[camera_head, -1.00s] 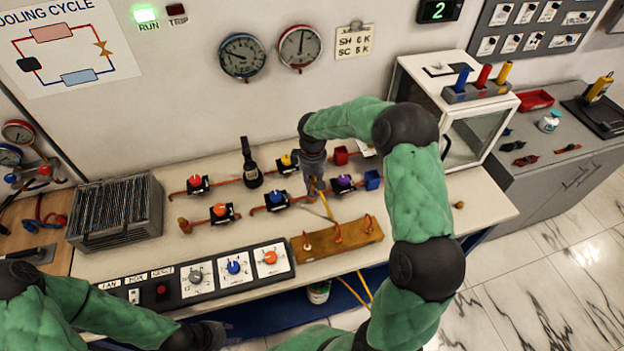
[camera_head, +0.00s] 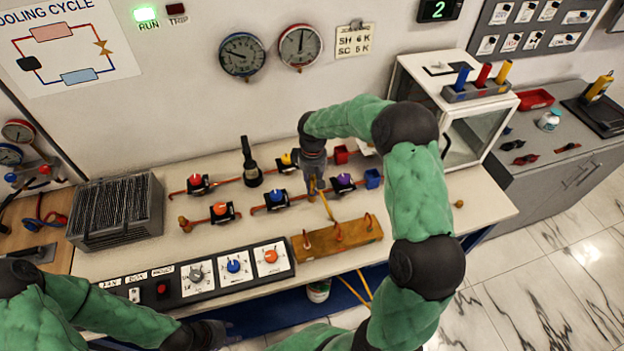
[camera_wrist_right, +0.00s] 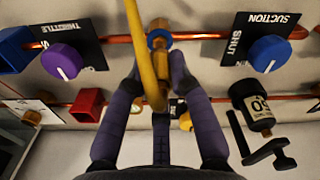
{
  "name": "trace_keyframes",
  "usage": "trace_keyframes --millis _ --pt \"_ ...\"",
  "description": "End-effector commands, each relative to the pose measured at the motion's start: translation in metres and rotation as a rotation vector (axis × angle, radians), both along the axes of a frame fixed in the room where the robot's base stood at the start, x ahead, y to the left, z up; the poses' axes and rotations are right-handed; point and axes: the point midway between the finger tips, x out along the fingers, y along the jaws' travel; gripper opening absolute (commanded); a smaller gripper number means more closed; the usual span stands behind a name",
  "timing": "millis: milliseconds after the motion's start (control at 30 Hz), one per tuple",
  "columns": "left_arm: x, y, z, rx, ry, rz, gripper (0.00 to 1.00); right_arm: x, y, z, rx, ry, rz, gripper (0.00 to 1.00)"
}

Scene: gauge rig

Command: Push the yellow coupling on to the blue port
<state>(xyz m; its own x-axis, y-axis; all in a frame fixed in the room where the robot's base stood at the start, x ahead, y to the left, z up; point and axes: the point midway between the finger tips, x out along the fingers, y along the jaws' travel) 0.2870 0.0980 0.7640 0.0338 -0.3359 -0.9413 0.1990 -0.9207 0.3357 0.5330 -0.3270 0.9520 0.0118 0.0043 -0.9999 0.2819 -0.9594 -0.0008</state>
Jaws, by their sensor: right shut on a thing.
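The blue port (camera_wrist_right: 159,38) shows in the right wrist view as a blue ring with brass on the copper pipe, between the purple THROTTLE knob and the blue SUCTION knob. My right gripper (camera_wrist_right: 158,74) is shut on the yellow coupling, at the end of the yellow hose (camera_wrist_right: 143,45), just beside the port. The hose and fingers hide most of the coupling, and I cannot tell whether it touches the port. In the head view my right gripper (camera_head: 316,188) is low over the bench by the pipes. My left gripper (camera_head: 212,333) is at the bottom edge; its fingers are unclear.
The THROTTLE valve (camera_head: 344,181) and SUCTION valve (camera_head: 276,198) flank the right gripper. A brown block with hose hooks (camera_head: 336,238) lies in front, and a dial panel (camera_head: 195,277) to its left. A black cylinder (camera_head: 251,165) stands behind.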

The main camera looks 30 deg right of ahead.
Motion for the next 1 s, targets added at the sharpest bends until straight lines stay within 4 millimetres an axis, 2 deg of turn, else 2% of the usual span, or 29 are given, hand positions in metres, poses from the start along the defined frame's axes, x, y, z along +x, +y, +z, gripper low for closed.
trace_keyframes --millis 1000 --pt "0.000 0.000 -0.014 0.000 0.000 0.000 0.40 0.000 0.000 -0.023 0.000 0.000 0.000 0.00"
